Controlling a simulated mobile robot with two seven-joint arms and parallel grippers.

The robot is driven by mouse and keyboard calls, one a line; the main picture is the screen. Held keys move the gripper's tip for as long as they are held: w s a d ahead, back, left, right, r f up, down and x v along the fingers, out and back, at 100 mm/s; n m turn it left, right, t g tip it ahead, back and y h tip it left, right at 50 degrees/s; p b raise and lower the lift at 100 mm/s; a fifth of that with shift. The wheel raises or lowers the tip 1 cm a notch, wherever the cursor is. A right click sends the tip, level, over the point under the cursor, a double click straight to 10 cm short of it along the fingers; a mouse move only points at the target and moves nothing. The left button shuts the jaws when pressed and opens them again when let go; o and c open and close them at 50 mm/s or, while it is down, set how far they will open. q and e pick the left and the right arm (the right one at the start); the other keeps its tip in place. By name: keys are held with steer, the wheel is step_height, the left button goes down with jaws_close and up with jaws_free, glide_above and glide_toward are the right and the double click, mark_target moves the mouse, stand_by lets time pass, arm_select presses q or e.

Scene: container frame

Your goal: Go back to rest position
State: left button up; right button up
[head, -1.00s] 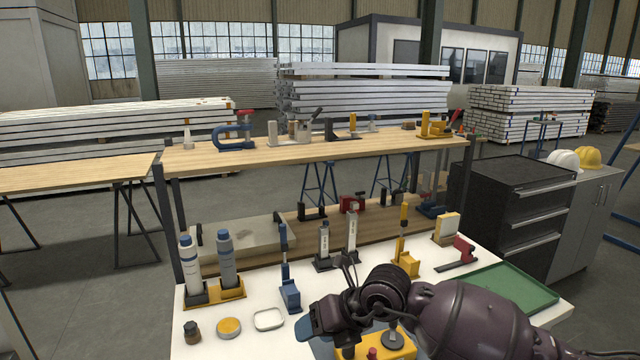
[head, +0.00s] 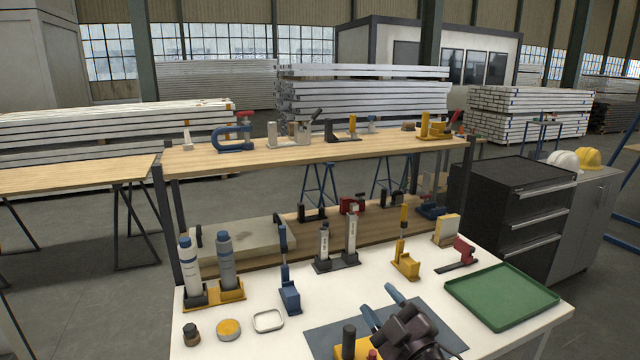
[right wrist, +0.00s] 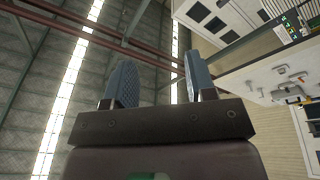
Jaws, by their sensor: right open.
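My right gripper (head: 382,306) is at the lower middle of the head view, above the front of the white table (head: 325,291). Its blue fingers are apart with nothing between them. In the right wrist view the gripper (right wrist: 158,84) shows its two fingers spread against the hall roof, and the space between them is empty. A dark grey mat (head: 325,331) lies under and beside the gripper. A yellow block with black and red parts (head: 350,347) is partly hidden at the bottom edge. My left gripper does not show.
A green tray (head: 540,299) lies at the table's right. A yellow holder (head: 228,293) with two bottles, a blue clamp (head: 290,297) and small round containers stand at the left. A wooden shelf (head: 330,150) with several tools stands behind. A black drawer cabinet (head: 508,190) is at the right.

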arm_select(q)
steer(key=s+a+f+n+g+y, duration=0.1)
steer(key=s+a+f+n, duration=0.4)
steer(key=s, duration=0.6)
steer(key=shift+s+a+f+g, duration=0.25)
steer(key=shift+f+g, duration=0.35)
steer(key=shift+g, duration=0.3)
arm_select(e)
steer(key=s+d+f+m+g+h, duration=0.3)
steer(key=s+d+f+m, duration=0.3)
steer(key=s+f, duration=0.6)
steer(key=s+d+f+m+g+h, duration=0.3)
steer(key=s+d+f+m+h, duration=0.3)
steer(key=s+d+f, duration=0.4)
step_height(320, 180, down, 6)
steer(key=s+m, duration=0.1)
steer(key=s, duration=0.1)
steer(key=shift+s+d+r+g, duration=0.15)
steer(key=shift+s+d+g, duration=0.1)
steer(key=shift+s+g, duration=0.15)
steer(key=shift+c, duration=0.5)
